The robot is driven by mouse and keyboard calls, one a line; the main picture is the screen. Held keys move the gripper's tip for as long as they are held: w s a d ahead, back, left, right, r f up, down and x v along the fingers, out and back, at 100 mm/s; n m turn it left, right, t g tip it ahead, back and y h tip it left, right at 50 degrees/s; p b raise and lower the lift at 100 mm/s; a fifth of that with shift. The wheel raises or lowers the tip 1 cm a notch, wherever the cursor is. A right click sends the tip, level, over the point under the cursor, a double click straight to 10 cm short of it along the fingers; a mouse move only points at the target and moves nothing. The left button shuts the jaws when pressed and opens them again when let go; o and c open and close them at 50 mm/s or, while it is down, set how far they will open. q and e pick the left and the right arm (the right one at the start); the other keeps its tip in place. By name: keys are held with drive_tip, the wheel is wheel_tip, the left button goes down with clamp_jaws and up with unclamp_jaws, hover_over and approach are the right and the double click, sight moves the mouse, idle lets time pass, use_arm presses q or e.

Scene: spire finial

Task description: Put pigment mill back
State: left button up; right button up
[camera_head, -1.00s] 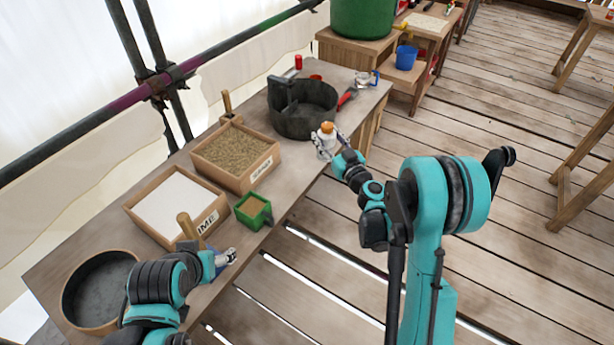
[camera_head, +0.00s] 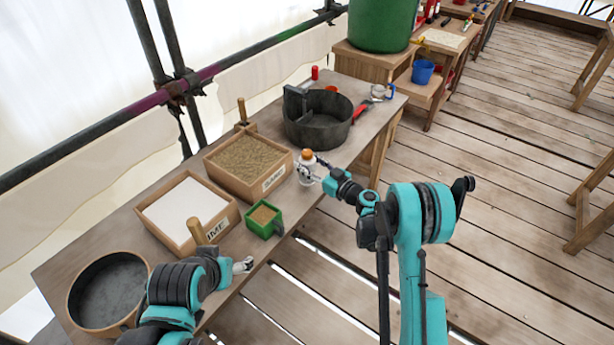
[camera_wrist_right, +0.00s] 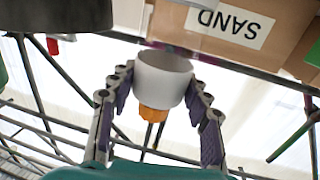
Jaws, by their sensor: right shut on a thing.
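The pigment mill looks like a white cylinder (camera_head: 307,174) with an orange-brown knob on top. My right gripper (camera_head: 312,178) is shut on it at the front edge of the bench, beside the sand box's right end. I cannot tell whether its base touches the bench. The right wrist view shows the white body (camera_wrist_right: 163,80) upside down between the two fingers of the right gripper (camera_wrist_right: 160,88), orange knob downward. My left gripper (camera_head: 243,265) is by the bench's front edge near the lime box, small in view; its opening is unclear.
The bench (camera_head: 372,125) carries a sand box (camera_head: 240,185), a lime box (camera_head: 165,240), a green container (camera_head: 262,232), a dark round tub (camera_head: 318,133) and a round pan (camera_head: 108,290). Red-handled tools lie at the far end. Bare bench shows between tub and sand box.

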drive_tip(key=shift+a+f, duration=0.15)
drive_tip(key=shift+a, duration=0.1)
wheel_tip(320, 180, down, 4)
drive_tip(key=shift+f+b, duration=0.1)
drive_tip(key=shift+b, duration=1)
drive_tip(key=shift+r, duration=0.2)
drive_tip(key=shift+f, duration=0.15)
drive_tip(key=o, duration=1.3)
drive_tip(key=shift+c, duration=0.2)
